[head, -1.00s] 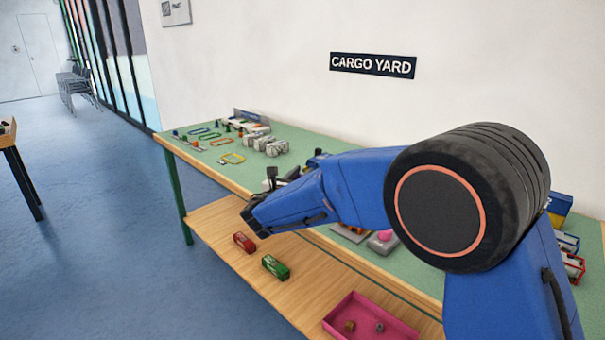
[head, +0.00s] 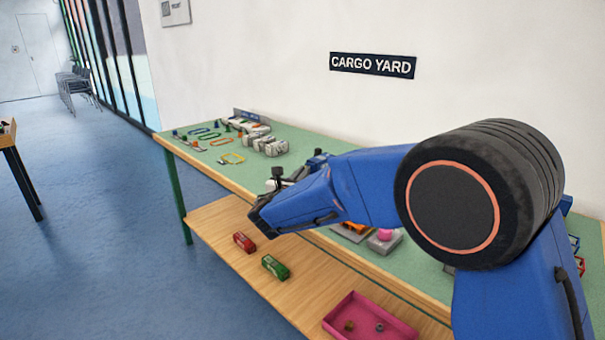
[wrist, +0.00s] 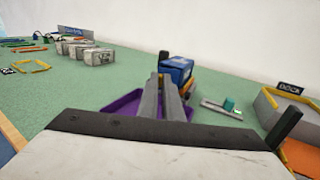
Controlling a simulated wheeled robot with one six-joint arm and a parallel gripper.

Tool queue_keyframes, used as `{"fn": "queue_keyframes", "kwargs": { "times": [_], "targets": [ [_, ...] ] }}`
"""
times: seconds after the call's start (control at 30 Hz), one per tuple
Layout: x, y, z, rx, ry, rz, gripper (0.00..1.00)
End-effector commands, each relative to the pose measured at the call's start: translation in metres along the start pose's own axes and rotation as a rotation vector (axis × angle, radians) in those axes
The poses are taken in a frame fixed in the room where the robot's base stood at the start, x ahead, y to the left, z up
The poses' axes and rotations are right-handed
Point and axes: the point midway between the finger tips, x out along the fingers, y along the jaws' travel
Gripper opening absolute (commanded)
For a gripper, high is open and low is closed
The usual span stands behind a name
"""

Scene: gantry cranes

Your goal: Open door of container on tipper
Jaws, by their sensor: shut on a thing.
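A small blue container (wrist: 177,69) stands just beyond my fingertips in the wrist view. Part of it also shows past my arm in the head view (head: 318,160). My gripper (wrist: 164,82) is shut at the container's near left end, with its fingers close together. It appears to hold the container's door, but the fingers hide the held part and how far the door stands open. A purple tray (wrist: 122,104) lies below and around the fingers. I cannot make out the tipper under the container.
Grey blocks (wrist: 85,50) stand to the left on the green table (head: 205,160). A tray signed DOCK (wrist: 264,108) and a grey plate with a teal peg (wrist: 229,103) are to the right. Red (head: 244,242) and green (head: 275,266) toy vehicles and a pink tray (head: 385,335) are on the lower shelf.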

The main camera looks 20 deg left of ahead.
Motion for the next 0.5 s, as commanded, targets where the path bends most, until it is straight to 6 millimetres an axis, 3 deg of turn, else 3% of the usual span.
{"fn": "queue_keyframes", "kwargs": {
  "times": [0.5],
  "targets": [
    [-0.007,-0.015,0.000,-0.001,0.000,0.296,0.00]
  ]
}}
